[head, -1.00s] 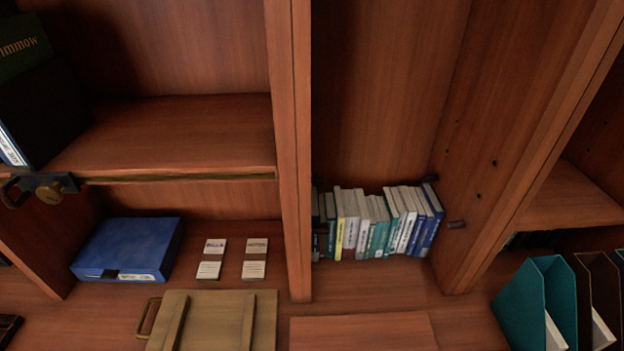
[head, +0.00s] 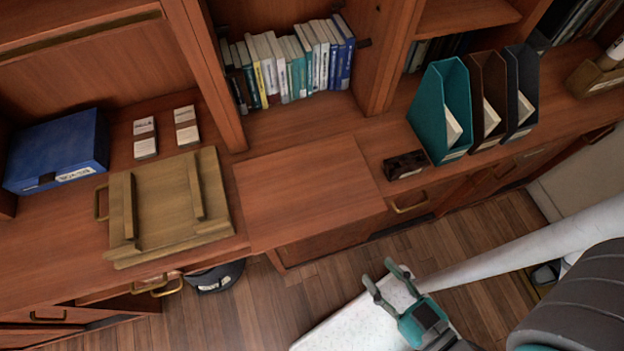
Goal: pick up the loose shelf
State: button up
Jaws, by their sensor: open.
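The loose shelf (head: 305,188) looks to be the flat, plain reddish-brown board lying on the wooden counter in the middle of the head view. Its front edge reaches the counter's front and seems to stick out a little over it. My gripper (head: 379,272) is in front of the counter, to the lower right of the board and apart from it. The board's underside is hidden.
A brown wooden tray-like panel with a handle (head: 168,205) lies left of the board. A small dark object (head: 405,165) and a teal file holder (head: 441,112) stand to its right. A row of books (head: 290,62) is behind. A blue box (head: 57,151) sits far left.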

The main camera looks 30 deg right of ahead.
aim_at(295, 194)
jog(key=k, duration=0.35)
jog(key=k+j+u, duration=0.2)
jog(key=j, duration=0.25)
jog(key=j+u, duration=0.15)
jog(key=j, duration=0.25)
jog(key=k+j+u, duration=0.2)
jog(key=j, duration=0.25)
jog(key=i, duration=0.1)
